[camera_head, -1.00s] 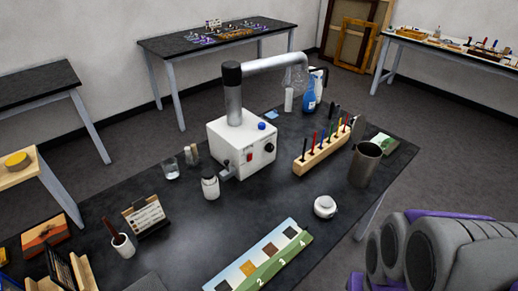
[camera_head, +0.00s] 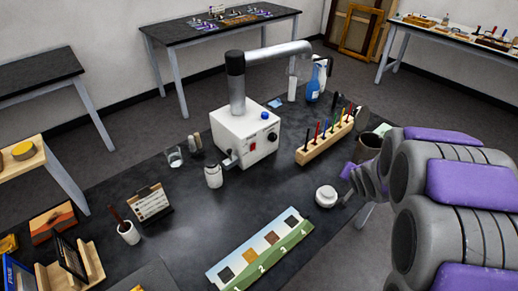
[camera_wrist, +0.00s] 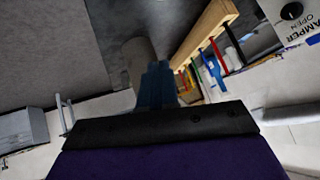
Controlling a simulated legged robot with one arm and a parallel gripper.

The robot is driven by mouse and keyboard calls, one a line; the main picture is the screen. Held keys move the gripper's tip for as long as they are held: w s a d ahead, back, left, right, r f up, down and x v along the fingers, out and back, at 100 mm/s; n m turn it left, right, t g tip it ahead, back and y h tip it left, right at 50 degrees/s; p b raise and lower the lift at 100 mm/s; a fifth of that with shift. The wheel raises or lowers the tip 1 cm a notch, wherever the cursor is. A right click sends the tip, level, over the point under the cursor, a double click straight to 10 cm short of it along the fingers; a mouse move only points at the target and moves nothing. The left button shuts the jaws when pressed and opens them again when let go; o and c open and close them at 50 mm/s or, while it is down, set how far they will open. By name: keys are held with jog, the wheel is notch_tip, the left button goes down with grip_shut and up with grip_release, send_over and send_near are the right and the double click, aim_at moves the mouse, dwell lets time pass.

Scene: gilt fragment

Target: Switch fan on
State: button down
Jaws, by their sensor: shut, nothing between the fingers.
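The fan unit (camera_head: 240,135) is a white box in the middle of the black table, with a grey duct (camera_head: 237,88) rising from its top and bending right. Its front has a red switch (camera_head: 252,146) and a black knob (camera_head: 272,137); a blue button (camera_head: 264,115) is on top. In the wrist view, a white panel with a black knob (camera_wrist: 291,11) and partly cut-off lettering shows at the upper right. My gripper (camera_head: 352,180) is to the right of the fan unit, apart from it, near the white jar. Its dark fingers (camera_wrist: 155,85) look shut and empty in the wrist view.
A white lidded jar (camera_head: 326,196) is close to my gripper. A numbered sample board (camera_head: 262,262) lies in front.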

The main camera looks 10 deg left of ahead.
jog(key=w+a+f+t+y, duration=0.3)
jog(key=w+a+f+y, duration=0.3)
jog(key=w+a, duration=0.3)
jog(key=s+a+f+m+y+p, duration=0.1)
jog(key=s+a+f+m+y, duration=0.1)
jog(key=s+a+y, duration=0.3)
jog(key=shift+a+m+y, duration=0.9)
jog(key=shift+a+y, duration=1.3)
jog(key=shift+a, duration=1.1)
jog(key=b, duration=0.3)
send_near(254, 144)
jog(key=x, duration=0.5)
jog(key=shift+a+f, duration=0.1)
jog(key=shift+a, duration=0.2)
jog(key=shift+w+a, duration=0.45)
jog(key=shift+a, duration=0.1)
jog(key=shift+r, duration=0.2)
